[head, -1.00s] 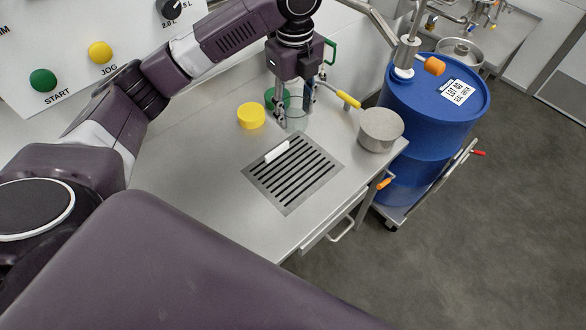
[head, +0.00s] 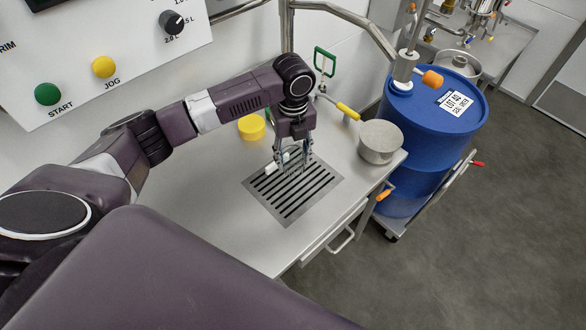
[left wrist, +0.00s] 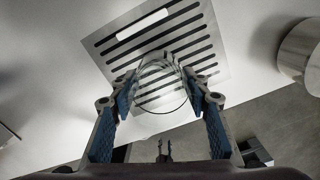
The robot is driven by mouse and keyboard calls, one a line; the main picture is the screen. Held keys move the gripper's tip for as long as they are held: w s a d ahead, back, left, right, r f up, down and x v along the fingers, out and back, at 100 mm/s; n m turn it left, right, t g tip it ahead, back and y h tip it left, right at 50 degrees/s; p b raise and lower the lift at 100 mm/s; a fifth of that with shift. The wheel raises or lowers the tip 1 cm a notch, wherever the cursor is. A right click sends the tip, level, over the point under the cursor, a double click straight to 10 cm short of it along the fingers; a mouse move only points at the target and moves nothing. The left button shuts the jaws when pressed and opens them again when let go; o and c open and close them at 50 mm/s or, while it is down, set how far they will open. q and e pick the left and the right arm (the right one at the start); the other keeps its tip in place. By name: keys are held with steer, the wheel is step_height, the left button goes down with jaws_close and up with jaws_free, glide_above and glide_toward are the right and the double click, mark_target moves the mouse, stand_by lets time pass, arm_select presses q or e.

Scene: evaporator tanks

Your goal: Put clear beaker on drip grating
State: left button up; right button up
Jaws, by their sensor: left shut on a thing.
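The clear beaker (left wrist: 158,88) is faint but shows between my left gripper's fingers in the left wrist view. My left gripper (head: 291,166) is shut on it, and the gripper also shows in the left wrist view (left wrist: 160,92). In the head view the gripper hangs over the back part of the drip grating (head: 292,205), a slotted metal plate in the counter. The grating lies beyond the beaker in the left wrist view (left wrist: 205,67). I cannot tell whether the beaker touches it. My right gripper is not in view.
A white block (head: 271,169) lies on the grating's back left edge. A yellow round piece (head: 251,127) stands behind on the counter (head: 190,215). A metal pot with a yellow handle (head: 380,142) stands at the right, near a blue drum (head: 425,125). The front left counter is clear.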

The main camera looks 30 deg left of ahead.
arm_select(q)
steer(key=shift+f, duration=3.1)
steer(key=shift+f, duration=0.15)
steer(key=o, duration=1.2)
steer(key=shift+c, duration=0.2)
step_height(320, 180, up, 12)
steer(key=shift+r, duration=0.2)
